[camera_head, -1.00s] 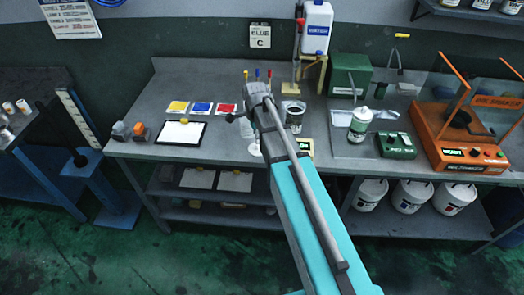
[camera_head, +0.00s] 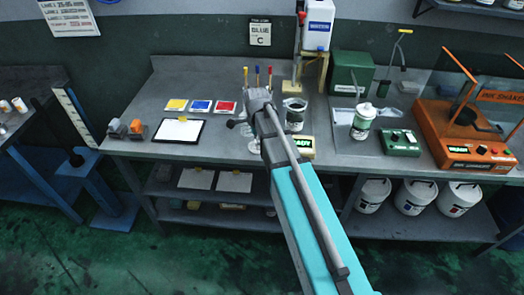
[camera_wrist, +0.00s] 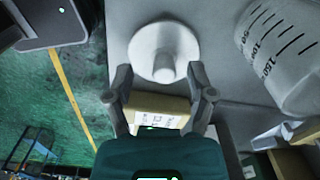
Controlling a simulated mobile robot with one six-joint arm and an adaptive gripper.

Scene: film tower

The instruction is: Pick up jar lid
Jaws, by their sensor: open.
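The jar lid (camera_wrist: 140,45), a white round disc with a raised knob at its middle, lies on the grey bench top in the wrist view. My gripper (camera_wrist: 160,75) is open, with its two dark fingers apart on either side just below the knob in the picture. Nothing is between the fingertips that I can see held. In the head view my arm covers most of this spot; a small pale piece (camera_head: 254,146) shows beside the arm, and I cannot tell whether it is the lid.
A clear measuring cup (camera_wrist: 285,50) stands close at the right in the wrist view. A yellowish box (camera_wrist: 158,103) lies near the fingers. In the head view, a white jar with green label (camera_head: 362,124) and a green device (camera_head: 399,143) stand farther right. A clipboard (camera_head: 178,131) lies left.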

